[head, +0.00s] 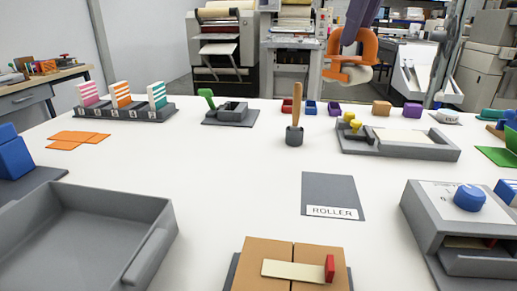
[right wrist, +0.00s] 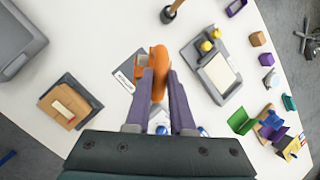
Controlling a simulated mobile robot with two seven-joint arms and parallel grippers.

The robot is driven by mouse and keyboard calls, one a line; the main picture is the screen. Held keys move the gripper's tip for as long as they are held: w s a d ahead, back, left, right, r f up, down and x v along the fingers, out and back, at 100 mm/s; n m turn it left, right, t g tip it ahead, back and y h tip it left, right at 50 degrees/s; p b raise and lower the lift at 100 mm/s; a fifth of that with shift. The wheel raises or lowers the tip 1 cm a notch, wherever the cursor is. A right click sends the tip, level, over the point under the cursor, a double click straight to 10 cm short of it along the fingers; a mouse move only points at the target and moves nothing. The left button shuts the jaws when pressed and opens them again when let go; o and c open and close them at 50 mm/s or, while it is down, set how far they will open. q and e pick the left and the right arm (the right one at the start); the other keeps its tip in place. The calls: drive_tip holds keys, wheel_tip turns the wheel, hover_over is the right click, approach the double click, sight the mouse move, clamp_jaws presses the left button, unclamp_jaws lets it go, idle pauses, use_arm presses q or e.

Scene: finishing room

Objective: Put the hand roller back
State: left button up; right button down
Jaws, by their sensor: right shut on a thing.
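My right gripper (head: 358,42) comes down from the top of the head view, with purple fingers, shut on an orange hand roller (head: 350,72). The roller is held up in the air over the far side of the table. In the right wrist view the orange roller (right wrist: 158,66) sits between the purple fingers (right wrist: 160,85). The grey mat labelled ROLLER (head: 333,188) lies bare on the white table, nearer than the roller. Part of the mat (right wrist: 122,72) also shows in the right wrist view, left of the roller. My left gripper is not in view.
A wooden-handled tool stands in a grey cup (head: 294,136) behind the mat. A grey tray (head: 445,152) with yellow pieces is at back right, a grey box with a blue knob (head: 425,215) at right. Brown boards (head: 270,250) are in front; a large grey tray (head: 150,255) is front left.

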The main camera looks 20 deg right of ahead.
wheel_tip(320, 180, down, 19)
drive_tip(key=shift+s+r+b, duration=0.1)
drive_tip(key=shift+b, duration=0.2)
drive_tip(key=shift+f+b, duration=0.65)
drive_tip(key=c, duration=1.2)
unclamp_jaws()
drive_tip(key=shift+o, duration=0.7)
drive_tip(key=shift+s+f, duration=0.1)
drive_tip(key=shift+s, duration=0.05)
drive_tip(key=o, duration=0.3)
drive_tip(key=shift+r, duration=0.25)
